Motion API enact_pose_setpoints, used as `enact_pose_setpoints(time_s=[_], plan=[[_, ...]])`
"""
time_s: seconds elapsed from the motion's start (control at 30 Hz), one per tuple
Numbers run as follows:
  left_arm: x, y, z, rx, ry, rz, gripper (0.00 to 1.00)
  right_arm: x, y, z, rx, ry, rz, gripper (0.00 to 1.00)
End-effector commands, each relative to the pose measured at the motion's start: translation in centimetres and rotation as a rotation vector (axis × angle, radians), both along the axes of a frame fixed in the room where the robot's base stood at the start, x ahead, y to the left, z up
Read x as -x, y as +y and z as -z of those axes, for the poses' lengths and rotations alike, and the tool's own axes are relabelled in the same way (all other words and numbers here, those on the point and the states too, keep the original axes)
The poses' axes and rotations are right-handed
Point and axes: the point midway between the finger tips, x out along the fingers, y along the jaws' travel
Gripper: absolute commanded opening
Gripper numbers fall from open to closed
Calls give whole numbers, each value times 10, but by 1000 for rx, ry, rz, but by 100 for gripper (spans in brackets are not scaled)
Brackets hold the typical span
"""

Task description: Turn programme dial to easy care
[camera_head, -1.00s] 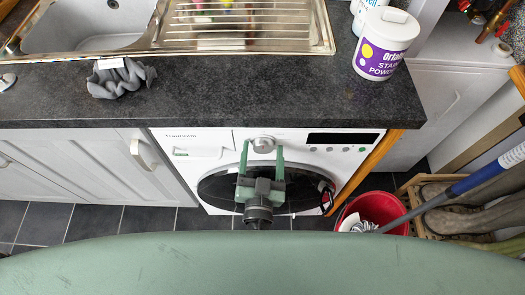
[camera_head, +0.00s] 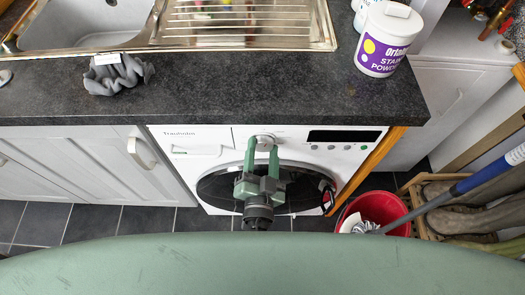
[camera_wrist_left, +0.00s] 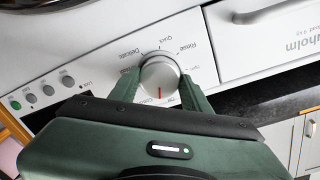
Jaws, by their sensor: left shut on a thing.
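The programme dial (camera_head: 264,138) is a round silver knob at the top middle of the white washing machine (camera_head: 210,136). My left gripper (camera_head: 263,147) reaches up to it from below, its two green fingers shut on the dial's sides. In the left wrist view the dial (camera_wrist_left: 160,74) sits between the fingers (camera_wrist_left: 160,92). A red mark on its face points down in that picture, towards the partly hidden labels beside the fingers. Delicate, Quick and Rinse are readable around the far side; other labels are covered. My right gripper is not in view.
A dark display (camera_head: 345,136) and buttons lie right of the dial. A red bucket (camera_head: 405,225) stands at the lower right.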

Motion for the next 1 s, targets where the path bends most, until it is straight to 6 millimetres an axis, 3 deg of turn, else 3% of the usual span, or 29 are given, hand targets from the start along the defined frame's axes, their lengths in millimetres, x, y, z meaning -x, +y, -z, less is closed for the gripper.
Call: enact_pose_setpoints(time_s=[0.37, 1.0], plan=[[0, -1, 0, -356, 0, 3, 7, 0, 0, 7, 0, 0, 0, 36], [1, -2, 0, -899, 1, 2, 7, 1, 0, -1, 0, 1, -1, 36]])
